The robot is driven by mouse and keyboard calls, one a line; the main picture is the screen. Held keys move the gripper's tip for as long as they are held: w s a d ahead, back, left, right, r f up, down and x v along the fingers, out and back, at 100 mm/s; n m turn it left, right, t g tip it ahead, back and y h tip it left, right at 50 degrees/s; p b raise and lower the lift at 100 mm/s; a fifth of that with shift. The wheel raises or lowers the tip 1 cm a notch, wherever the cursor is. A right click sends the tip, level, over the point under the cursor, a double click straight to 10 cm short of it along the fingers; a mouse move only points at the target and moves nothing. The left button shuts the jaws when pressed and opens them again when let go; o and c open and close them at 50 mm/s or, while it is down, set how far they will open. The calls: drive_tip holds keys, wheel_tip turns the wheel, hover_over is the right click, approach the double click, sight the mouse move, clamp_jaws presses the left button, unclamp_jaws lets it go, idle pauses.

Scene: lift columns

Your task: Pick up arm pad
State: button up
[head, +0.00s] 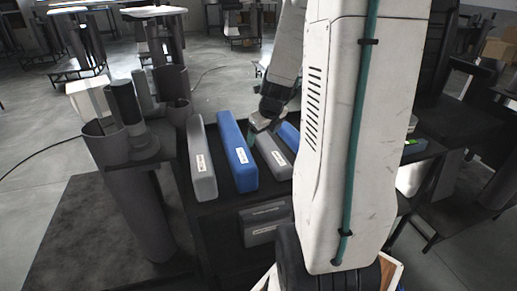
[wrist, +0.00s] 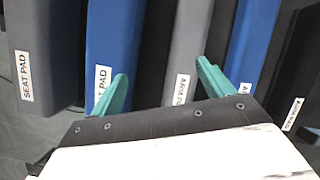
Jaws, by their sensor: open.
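The left finger overlaps the blue pad (wrist: 113,45), and the right finger is near the gap between the grey pad and a second blue pad (wrist: 255,40). In the head view my gripper (head: 253,138) is above the row; I cannot tell if it touches anything.
A grey pad labelled "SEAT PAD" (wrist: 38,50) stands at the left of the row. Dark cylinders (head: 125,102) stand left of the row. Open floor (head: 40,150) lies further left.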

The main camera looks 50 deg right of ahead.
sight(270, 146)
drive_tip(key=d+f+m, duration=0.2)
drive_tip(key=d, duration=0.1)
drive_tip(key=s+d+f+m, duration=0.1)
drive_tip(key=m, duration=0.1)
drive_tip(key=shift+d, duration=0.3)
drive_tip(key=x, duration=0.7)
drive_tip(key=shift+f, duration=0.25)
drive_tip(key=shift+c, duration=0.3)
drive_tip(key=shift+h, duration=0.3)
drive_tip(key=c, duration=1.3)
drive_tip(key=shift+d+r, duration=0.1)
drive_tip(key=shift+r, duration=0.1)
